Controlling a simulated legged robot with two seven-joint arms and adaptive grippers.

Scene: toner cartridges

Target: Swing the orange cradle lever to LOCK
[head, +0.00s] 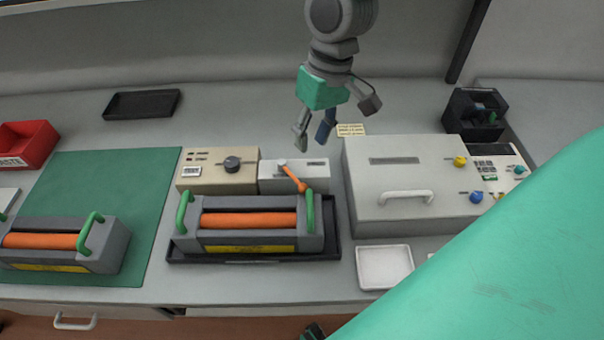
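The orange lever (292,175) sits on a light grey block (318,176) behind the cradle tray (335,240). It slants from its pivot at the upper left toward the front right, its knob near the cartridge's right green handle. Any LOCK marking is too small to read. A grey toner cartridge (250,238) with an orange roller and green handles lies in the black tray. My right gripper (335,120) hangs above and behind the lever, fingers spread, empty and apart from it. My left gripper is not recognisable in view.
A beige box (217,172) with a dark knob stands left of the lever block. A large light grey machine (385,165) stands to its right. Another cartridge (100,257) lies on the green mat (120,180). A white tray (385,268) is in front. My green arm link covers the lower right.

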